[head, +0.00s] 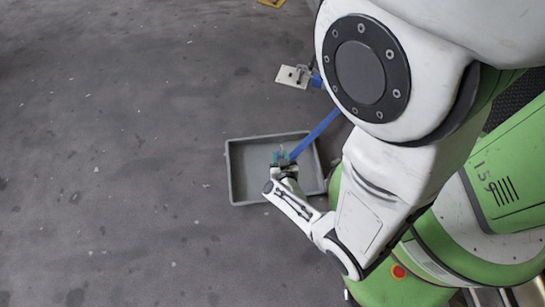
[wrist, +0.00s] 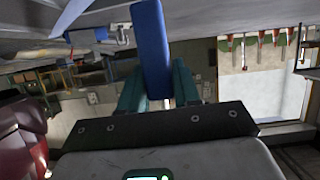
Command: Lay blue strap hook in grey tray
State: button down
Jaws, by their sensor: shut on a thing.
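A blue strap (head: 316,135) runs taut from my gripper (head: 281,157) up and right until my arm hides it. My gripper is above the grey tray (head: 230,172), over its interior, with its teal fingers shut on the strap's end. I cannot make out the hook; the fingers hide it. In the wrist view the blue strap (wrist: 151,45) rises between the two teal fingers (wrist: 158,88). The tray lies on the floor and its visible inside looks empty.
A pale metal anchor plate (head: 291,76) with blue strap beside it sits on the floor beyond the tray. A yellow object (head: 272,2) lies at the top edge. The floor left of the tray is clear. A red object (wrist: 22,135) shows at left in the wrist view.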

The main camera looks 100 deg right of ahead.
jog(key=w+d+f+b, duration=0.1)
jog(key=d+f+b, duration=0.5)
jog(key=shift+w+d+f, duration=0.3)
jog(key=shift+w+d, duration=0.05)
jog(key=f+b, duration=0.3)
jog(key=f, duration=0.1)
jog(key=shift+d+b, duration=0.35)
jog(key=shift+r, duration=0.15)
jog(key=c, duration=0.8)
grip_release()
